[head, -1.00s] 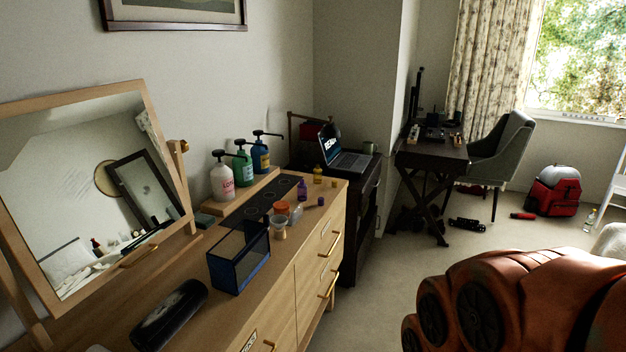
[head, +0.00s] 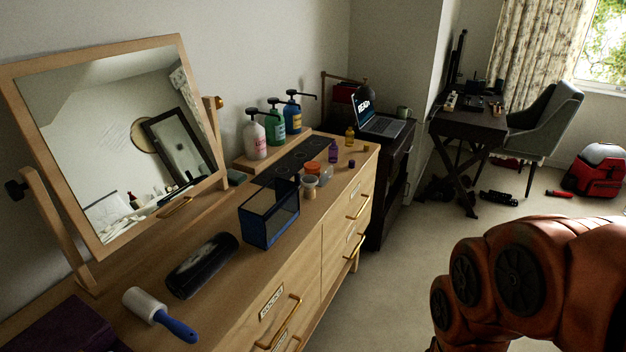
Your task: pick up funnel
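On the wooden dresser (head: 345,195), a small pale, cup-like piece (head: 309,187) stands in front of an orange-topped item (head: 312,168). It may be the funnel, but it is too small to tell. A translucent piece (head: 326,175) lies just to its right and could also be it. My orange arm fills the lower right, over the floor and apart from the dresser. My gripper's fingers are not in the picture.
A blue-framed clear box (head: 268,220) stands left of the small items. Pump bottles (head: 274,128) stand behind on a raised shelf. A dark case (head: 202,265), a lint roller (head: 160,315) and a tilting mirror (head: 120,140) are nearer left.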

